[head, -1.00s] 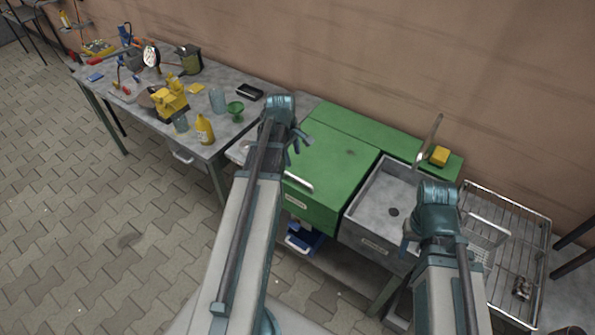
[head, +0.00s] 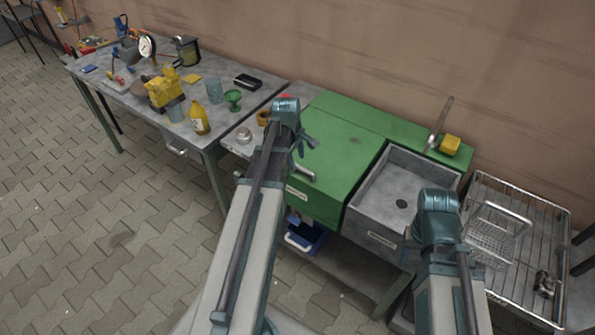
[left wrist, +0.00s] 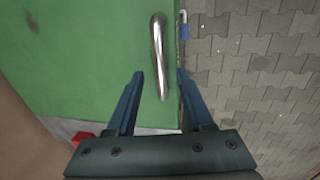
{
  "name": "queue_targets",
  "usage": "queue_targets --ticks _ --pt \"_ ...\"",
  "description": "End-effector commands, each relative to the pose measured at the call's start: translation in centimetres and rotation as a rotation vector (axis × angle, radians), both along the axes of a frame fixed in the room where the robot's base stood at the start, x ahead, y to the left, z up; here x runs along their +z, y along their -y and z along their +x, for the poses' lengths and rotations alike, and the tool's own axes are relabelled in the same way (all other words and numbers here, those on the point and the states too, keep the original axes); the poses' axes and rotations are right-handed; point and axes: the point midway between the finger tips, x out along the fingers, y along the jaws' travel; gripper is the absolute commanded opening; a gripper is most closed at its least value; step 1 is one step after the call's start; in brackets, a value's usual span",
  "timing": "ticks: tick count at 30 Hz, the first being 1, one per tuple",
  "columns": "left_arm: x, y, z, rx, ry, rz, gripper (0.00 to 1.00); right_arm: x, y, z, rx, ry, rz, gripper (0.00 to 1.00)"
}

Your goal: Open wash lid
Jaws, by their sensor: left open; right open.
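The green wash lid (head: 340,152) lies closed on top of a green box beside the sink. Its metal bar handle (head: 303,170) sits at the front edge, with a label below it. My left gripper (head: 308,143) is over the lid near the handle, partly hiding the lid's left side. In the left wrist view the handle (left wrist: 158,55) runs up between and beyond the two open fingers (left wrist: 160,76); whether they touch it I cannot tell. My right gripper (head: 411,242) is in front of the sink, away from the lid; its fingers are mostly hidden.
The grey sink (head: 375,210) adjoins the box on the right, with a tap (head: 440,122) and yellow sponge (head: 450,144) behind. A wire rack (head: 540,228) stands further right. The workbench (head: 125,100) at left holds tools and a yellow bottle (head: 199,120). A blue container (head: 303,237) sits underneath.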

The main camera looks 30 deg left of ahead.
Motion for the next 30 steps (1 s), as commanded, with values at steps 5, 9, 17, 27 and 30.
queue_targets --ticks 5,9,17,27,30 --pt "-2.7 0.0 0.5 0.0 0.0 0.0 0.52 -2.7 0.0 0.0 0.0 0.0 0.0 0.5" --pt "-3.1 0.1 0.6 0.0 0.0 0.0 0.52 -3.1 0.0 0.0 0.0 0.0 0.0 0.5" --pt "-3.0 0.1 0.6 0.0 0.0 0.0 0.52 -3.0 0.0 0.0 0.0 0.0 0.0 0.5" --pt "-3.0 0.1 0.6 0.0 0.0 0.0 0.0 -3.0 0.0 0.0 0.0 0.0 0.0 0.5" --pt "-3.0 0.1 0.6 0.0 0.0 0.0 0.0 -3.0 0.0 0.0 0.0 0.0 0.0 0.5"
